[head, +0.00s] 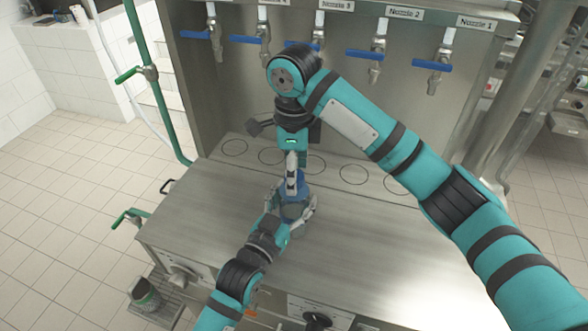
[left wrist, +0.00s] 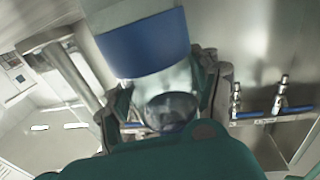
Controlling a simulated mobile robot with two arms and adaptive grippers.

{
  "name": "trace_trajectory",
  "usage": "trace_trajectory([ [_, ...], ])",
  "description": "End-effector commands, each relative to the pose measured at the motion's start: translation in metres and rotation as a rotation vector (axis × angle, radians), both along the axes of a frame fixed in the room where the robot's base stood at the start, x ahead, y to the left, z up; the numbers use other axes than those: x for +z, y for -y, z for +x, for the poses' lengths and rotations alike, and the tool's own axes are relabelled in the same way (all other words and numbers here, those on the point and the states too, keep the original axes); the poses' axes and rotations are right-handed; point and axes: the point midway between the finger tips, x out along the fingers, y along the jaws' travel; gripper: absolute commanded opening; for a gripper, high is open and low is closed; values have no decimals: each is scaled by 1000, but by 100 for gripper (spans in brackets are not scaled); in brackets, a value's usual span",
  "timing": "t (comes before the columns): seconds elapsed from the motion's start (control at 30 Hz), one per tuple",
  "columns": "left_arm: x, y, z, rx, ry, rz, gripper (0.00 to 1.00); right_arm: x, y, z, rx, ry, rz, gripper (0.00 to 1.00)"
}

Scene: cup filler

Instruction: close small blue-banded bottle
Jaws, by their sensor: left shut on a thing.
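The small blue-banded bottle (head: 294,209) stands on the steel counter near the middle in the head view. Its wide blue band (left wrist: 143,45) fills the upper part of the left wrist view, with a translucent body beside it. My left gripper (head: 290,221) reaches in from the lower left and is shut on the bottle, one finger on each side. My right gripper (head: 291,174) points straight down at the top of the bottle. Its fingers show edge-on, so their opening and any contact cannot be told. The bottle's top and any cap are hidden by it.
The steel counter (head: 390,250) is clear on both sides of the bottle. Behind it are ring marks (head: 354,174) and a row of nozzles with blue handles (head: 432,66). A dark container (head: 145,293) sits on a low ledge at the lower left.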

Motion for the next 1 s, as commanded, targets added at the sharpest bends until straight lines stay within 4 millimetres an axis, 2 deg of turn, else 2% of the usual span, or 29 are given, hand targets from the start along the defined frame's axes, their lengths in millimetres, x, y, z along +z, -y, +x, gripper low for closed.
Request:
trace_trajectory([
  [0.07, -1, 0, 0, 0, -3, 1, 0, 3, 0, 0, 0, 1, 0, 63],
  [0.4, -1, 0, 0, 0, -3, 0, 0, 42, 0, 0, 0, 1, -1, 63],
  [0.7, -1, 0, 0, 0, -3, 0, 0, 45, 0, 0, 0, -1, -1, 63],
  [0.73, -1, 0, 0, 0, -3, 0, 0, 45, 0, 0, 1, -1, -1, 60],
  [0.8, -1, 0, 0, 0, -3, 0, 0, 45, 0, 0, 11, -1, -1, 60],
  [0.87, -1, 0, 0, 0, -3, 0, 0, 45, 0, 0, 39, 0, -1, 60],
  [1.0, -1, 0, 0, 0, -3, 0, 0, 47, -1, 0, 214, 2, 0, 60],
])
